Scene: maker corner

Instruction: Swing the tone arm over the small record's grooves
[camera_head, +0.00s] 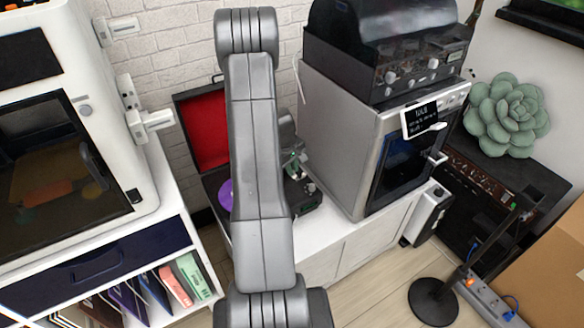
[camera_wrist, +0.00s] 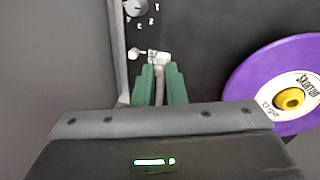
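The small purple record (camera_wrist: 285,70) with a yellow centre lies at the right of the wrist view; its edge also shows in the head view (camera_head: 225,194), left of my arm. The record player (camera_head: 306,196) has a dark deck and a raised red-lined lid (camera_head: 205,130). In the wrist view the tone arm (camera_wrist: 160,84) runs between my gripper's green fingers (camera_wrist: 161,80), its pale fitting (camera_wrist: 158,57) just beyond the tips. The fingers lie close against it on both sides, left of the record and apart from it. My arm hides much of the deck in the head view.
A silver oven-like machine (camera_head: 345,130) stands close right of the record player on the white cabinet (camera_head: 350,250). A white enclosed machine (camera_head: 75,120) stands at the left on a shelf unit. A dial (camera_wrist: 138,8) is on the deck near my gripper.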

